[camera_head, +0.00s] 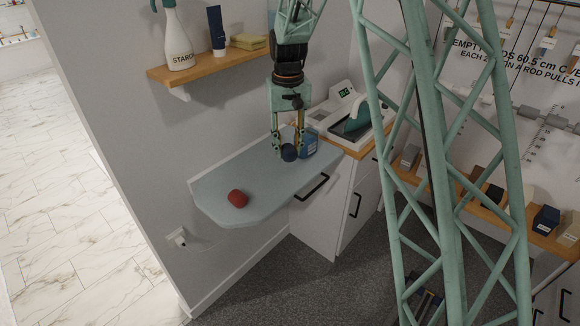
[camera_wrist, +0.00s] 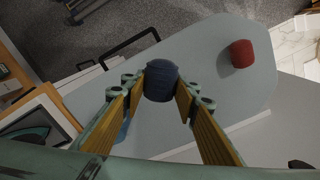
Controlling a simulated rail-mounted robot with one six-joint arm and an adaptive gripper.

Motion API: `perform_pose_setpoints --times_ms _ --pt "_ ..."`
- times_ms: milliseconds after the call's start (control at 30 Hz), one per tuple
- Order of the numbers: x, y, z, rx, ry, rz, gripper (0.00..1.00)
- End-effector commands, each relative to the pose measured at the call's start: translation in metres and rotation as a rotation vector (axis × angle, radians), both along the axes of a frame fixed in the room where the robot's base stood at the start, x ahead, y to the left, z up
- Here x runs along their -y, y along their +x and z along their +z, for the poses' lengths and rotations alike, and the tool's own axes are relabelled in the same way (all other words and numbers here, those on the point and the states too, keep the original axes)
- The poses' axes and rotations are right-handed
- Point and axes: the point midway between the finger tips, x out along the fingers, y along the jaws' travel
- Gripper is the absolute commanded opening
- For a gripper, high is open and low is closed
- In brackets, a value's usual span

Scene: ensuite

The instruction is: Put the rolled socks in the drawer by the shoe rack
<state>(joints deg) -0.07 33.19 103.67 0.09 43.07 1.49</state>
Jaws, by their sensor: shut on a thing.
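My gripper (camera_head: 289,150) is shut on a dark blue roll (camera_head: 289,153), which looks like rolled socks, over the right part of a grey shelf board. In the wrist view the blue roll (camera_wrist: 161,82) sits between the two fingertips (camera_wrist: 161,88). I cannot tell whether the roll still touches the board. A second roll, red (camera_head: 238,198), lies on the left part of the board, apart from my gripper; it also shows in the wrist view (camera_wrist: 242,53). A white front with a black horizontal handle (camera_head: 312,187) is by the board and looks shut. No shoe rack shows clearly.
The grey board (camera_head: 215,188) has bare room around the red roll. A white device with a display (camera_head: 345,107) sits on the counter at right. A wooden shelf (camera_head: 205,68) with a spray bottle (camera_head: 173,38) hangs at upper left.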

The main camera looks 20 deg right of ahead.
Motion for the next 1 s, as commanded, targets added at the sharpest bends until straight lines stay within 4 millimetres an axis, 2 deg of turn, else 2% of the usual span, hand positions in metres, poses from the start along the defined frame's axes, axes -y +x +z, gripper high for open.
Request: perform_pose_setpoints --times_ms 167,400,1000 --pt "0.001 0.014 0.016 0.002 0.001 -0.148 0.17" --pt "0.001 0.021 0.032 0.0 0.001 -0.257 0.17" --pt "0.001 0.021 0.034 0.0 0.001 -0.273 0.17"
